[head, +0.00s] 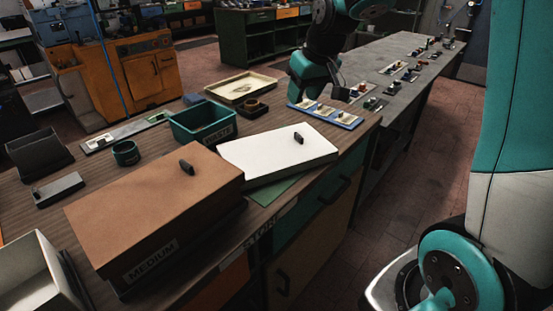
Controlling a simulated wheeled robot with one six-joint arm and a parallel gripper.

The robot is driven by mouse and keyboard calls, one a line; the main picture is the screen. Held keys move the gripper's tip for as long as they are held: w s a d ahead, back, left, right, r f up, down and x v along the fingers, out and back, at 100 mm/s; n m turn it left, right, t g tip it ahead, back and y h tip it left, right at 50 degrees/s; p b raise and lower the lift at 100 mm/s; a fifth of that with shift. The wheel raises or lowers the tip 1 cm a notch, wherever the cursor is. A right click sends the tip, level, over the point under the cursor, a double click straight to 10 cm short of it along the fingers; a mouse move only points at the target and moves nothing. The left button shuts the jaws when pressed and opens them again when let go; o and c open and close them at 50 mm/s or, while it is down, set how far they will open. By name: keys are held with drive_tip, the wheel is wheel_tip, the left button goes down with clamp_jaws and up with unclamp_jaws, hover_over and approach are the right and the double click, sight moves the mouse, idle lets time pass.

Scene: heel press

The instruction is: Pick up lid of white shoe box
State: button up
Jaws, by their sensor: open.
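My gripper (341,92) is beyond and to the right of the lid, over the blue-edged tray, apart from the lid. It is open, with nothing seen in it; its fingertips are small and dark here.
A brown box (150,205) labelled MEDIUM stands left of the white box. A teal bin (203,122) sits behind it. A blue-edged tray (325,115) lies to the right. An open pale box (38,272) is at bottom left. The aisle floor at right is clear.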

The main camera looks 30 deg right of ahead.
drive_tip(key=m+h, duration=0.1)
approach(299, 135)
drive_tip(key=p+x, duration=0.2)
drive_tip(key=x, duration=0.1)
drive_tip(key=shift+s+d+f, duration=0.1)
drive_tip(key=shift+s, duration=0.05)
drive_tip(key=shift+p+x, duration=1)
drive_tip(key=shift+x, duration=2)
drive_tip(key=shift+c, duration=0.4)
clamp_jaws()
